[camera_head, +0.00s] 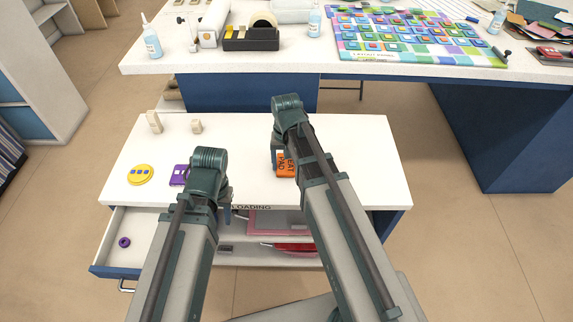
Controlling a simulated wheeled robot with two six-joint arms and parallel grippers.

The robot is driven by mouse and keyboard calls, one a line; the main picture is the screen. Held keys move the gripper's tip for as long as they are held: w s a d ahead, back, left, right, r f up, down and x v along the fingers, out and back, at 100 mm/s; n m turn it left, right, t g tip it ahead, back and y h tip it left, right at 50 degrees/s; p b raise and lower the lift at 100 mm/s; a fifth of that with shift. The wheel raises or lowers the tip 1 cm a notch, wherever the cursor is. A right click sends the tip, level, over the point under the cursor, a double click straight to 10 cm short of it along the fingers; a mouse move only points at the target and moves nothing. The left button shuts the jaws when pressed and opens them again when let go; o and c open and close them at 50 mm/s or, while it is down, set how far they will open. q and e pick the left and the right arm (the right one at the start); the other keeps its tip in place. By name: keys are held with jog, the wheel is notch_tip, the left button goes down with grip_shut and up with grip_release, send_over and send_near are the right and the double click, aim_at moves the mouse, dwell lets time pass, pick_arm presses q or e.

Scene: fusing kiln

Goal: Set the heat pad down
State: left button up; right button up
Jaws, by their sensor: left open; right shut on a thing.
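The orange heat pad (286,164), with dark lettering, shows beneath the front of my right arm, over the white cart top (345,150). My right gripper (279,150) is shut on the heat pad. The arm hides part of the pad, and I cannot tell whether its underside touches the cart top. My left gripper (205,190) is open near the front edge of the cart, beside a purple item (180,175). Its fingertips are mostly hidden by its own wrist.
A yellow disc (140,175) and two small beige blocks (154,122) lie on the cart's left part. An open drawer (118,250) holds a purple ring (125,242). Beyond stands a worktable (400,68) with bottles, a tape dispenser (251,38) and a colourful tile board (410,45). The cart's right side is clear.

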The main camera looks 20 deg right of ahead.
aim_at(286, 167)
jog(key=shift+f, duration=0.2)
jog(key=o, duration=1.3)
jog(key=shift+r, duration=0.1)
jog(key=shift+c, duration=0.2)
notch_tip(286, 167, up, 12)
jog(key=p, duration=1.2)
jog(key=s+a+n+h, duration=0.1)
jog(key=s+a+n, duration=0.6)
jog(key=s+a, duration=0.3)
jog(key=s, duration=0.3)
jog(key=shift+s+a+r, duration=0.15)
jog(key=shift+r, duration=0.05)
